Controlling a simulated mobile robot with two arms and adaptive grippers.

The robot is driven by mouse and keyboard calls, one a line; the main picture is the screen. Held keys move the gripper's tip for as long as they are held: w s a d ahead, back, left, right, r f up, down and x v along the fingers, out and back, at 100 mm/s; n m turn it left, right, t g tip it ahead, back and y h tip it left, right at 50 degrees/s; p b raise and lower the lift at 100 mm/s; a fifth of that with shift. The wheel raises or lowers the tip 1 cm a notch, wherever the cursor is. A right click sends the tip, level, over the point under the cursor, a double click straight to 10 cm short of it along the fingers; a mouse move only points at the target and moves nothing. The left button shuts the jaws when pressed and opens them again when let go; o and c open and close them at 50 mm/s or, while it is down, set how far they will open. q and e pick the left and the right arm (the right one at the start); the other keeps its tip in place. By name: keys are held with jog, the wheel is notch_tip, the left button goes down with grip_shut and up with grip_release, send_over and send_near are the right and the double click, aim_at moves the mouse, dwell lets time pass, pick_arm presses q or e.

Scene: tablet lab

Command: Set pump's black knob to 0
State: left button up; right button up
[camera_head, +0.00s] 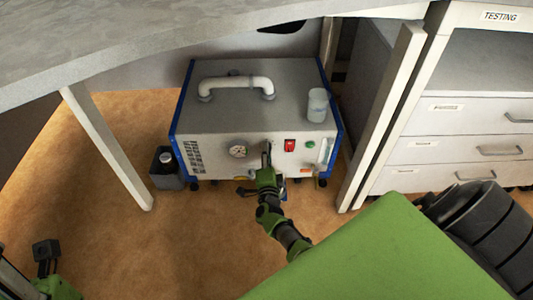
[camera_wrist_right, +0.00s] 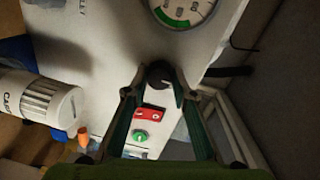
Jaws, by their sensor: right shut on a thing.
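The pump (camera_head: 225,120) is a light grey box with blue edges, standing on the floor under the table. Its black knob (camera_wrist_right: 158,71) shows in the right wrist view, between my fingertips. In the head view the knob is mostly hidden behind my right gripper (camera_head: 266,160). That gripper, also in the right wrist view (camera_wrist_right: 160,82), is shut on the knob at the pump's front. A round gauge (camera_head: 238,151) is left of the knob, and a red switch (camera_head: 290,145) and a green button (camera_head: 310,144) are right of it. My left gripper (camera_head: 46,252) is partly visible at lower left; its jaws are unclear.
The table (camera_head: 150,40) overhangs the pump, with a white leg (camera_head: 108,150) at left. A dark container (camera_head: 167,180) with a bottle stands left of the pump. A jar (camera_head: 317,105) sits on the pump's top. Drawers (camera_head: 450,150) stand at right.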

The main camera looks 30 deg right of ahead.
jog(key=o, duration=1.1)
jog(key=v, duration=0.7)
jog(key=shift+s+a, duration=0.15)
jog(key=shift+s, duration=0.05)
